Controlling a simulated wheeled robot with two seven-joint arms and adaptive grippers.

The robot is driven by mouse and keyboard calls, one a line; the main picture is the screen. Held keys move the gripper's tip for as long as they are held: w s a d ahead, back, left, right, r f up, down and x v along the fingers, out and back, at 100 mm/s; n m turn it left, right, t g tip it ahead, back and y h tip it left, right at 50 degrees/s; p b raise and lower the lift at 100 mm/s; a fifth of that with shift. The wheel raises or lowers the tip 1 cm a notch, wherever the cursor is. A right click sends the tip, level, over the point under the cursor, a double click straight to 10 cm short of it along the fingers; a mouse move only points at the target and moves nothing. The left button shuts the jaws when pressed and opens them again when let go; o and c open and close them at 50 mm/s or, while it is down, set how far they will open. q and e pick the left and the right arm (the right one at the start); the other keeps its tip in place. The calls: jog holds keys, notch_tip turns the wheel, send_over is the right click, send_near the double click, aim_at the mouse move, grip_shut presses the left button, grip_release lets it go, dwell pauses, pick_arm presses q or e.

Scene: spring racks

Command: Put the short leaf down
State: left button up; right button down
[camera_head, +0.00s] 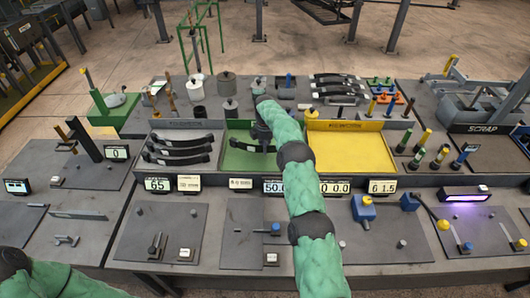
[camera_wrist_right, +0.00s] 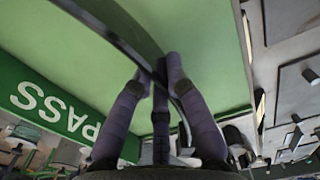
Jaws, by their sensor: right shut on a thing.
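The short leaf is a dark, slightly curved strip (camera_head: 240,146) low over the floor of the green tray (camera_head: 235,163). In the right wrist view the leaf (camera_wrist_right: 108,36) runs diagonally between the purple fingers of my right gripper (camera_wrist_right: 160,68), which is shut on it. Behind it are the tray's green floor and a wall marked PASS (camera_wrist_right: 55,112). Whether the leaf touches the floor is unclear. In the head view my right arm hides part of the tray and most of the gripper. Only a piece of my left arm shows at bottom left; its gripper is out of view.
A tray with several dark leaves (camera_head: 180,149) stands left of the green tray, and an empty yellow tray (camera_head: 350,150) stands right of it. Weights (camera_head: 196,89) and more leaves (camera_head: 338,80) stand behind. Number displays (camera_head: 158,184) line the front edge.

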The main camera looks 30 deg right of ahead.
jog(key=shift+f, duration=1.25)
jog(key=shift+f, duration=0.15)
jog(key=c, duration=1.2)
grip_release()
jog(key=shift+s+f, duration=0.1)
jog(key=shift+f, duration=0.05)
jog(key=shift+c, duration=0.2)
notch_tip(320, 180, up, 12)
jog(key=shift+r, duration=0.15)
